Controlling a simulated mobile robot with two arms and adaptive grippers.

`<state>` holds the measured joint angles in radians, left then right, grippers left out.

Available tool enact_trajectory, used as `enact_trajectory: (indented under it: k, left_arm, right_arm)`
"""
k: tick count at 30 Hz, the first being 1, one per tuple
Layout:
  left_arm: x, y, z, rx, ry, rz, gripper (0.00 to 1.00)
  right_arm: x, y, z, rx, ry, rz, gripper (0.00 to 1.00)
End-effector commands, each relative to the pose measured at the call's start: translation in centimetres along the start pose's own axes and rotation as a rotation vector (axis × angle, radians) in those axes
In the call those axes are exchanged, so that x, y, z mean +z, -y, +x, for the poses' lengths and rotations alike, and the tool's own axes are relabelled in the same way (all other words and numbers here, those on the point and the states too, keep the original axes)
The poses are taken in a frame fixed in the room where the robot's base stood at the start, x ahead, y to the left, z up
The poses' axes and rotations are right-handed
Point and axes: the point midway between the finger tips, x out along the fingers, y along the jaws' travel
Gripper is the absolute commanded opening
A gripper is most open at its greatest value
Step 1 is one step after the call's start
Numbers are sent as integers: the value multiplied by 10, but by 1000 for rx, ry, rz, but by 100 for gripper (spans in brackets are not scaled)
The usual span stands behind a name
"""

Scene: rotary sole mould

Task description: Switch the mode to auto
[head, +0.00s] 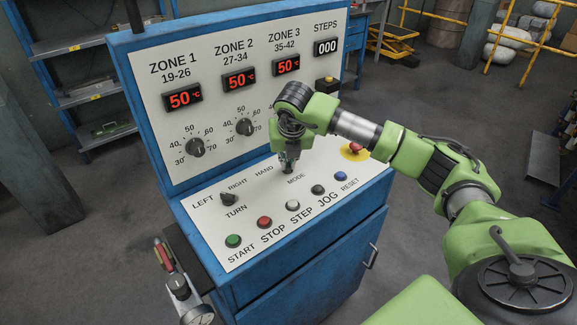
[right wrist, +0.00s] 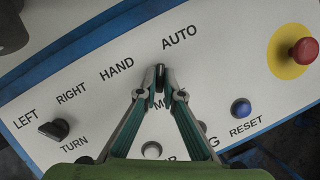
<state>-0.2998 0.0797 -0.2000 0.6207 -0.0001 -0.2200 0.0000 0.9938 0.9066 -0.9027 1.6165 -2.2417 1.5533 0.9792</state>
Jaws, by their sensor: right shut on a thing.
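The mode knob (right wrist: 159,76) is a small black selector on the white sloping panel (head: 240,245), with the HAND label to its upper left and the AUTO label to its upper right in the right wrist view. My right gripper (head: 288,168) points down at it in the head view, and its fingertips (right wrist: 159,80) are shut on the knob. The fingers partly cover the knob, so its exact pointing direction is hard to tell. In the head view the gripper hides most of the knob and the AUTO label. My left gripper is not in view.
The black TURN knob (head: 228,199) is at the left. The green START (head: 233,241), red STOP (head: 264,222) and other buttons line the front. A red emergency button on yellow (head: 355,149) and a blue RESET button (right wrist: 240,107) are at the right.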

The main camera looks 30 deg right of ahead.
Motion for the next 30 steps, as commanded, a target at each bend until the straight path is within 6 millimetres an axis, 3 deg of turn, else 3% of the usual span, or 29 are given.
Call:
enact_trajectory:
  k: [23, 24, 25, 30]
  left_arm:
    - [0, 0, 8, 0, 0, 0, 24]
    - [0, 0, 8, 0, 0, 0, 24]
    - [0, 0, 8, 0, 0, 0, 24]
    - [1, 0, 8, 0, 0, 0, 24]
  right_arm:
    - [2, 0, -2, -36, 4, 94, 0]
    - [2, 0, -2, -36, 4, 94, 18]
    - [2, 0, -2, -36, 4, 93, 24]
    - [1, 0, -1, -36, 2, 91, 24]
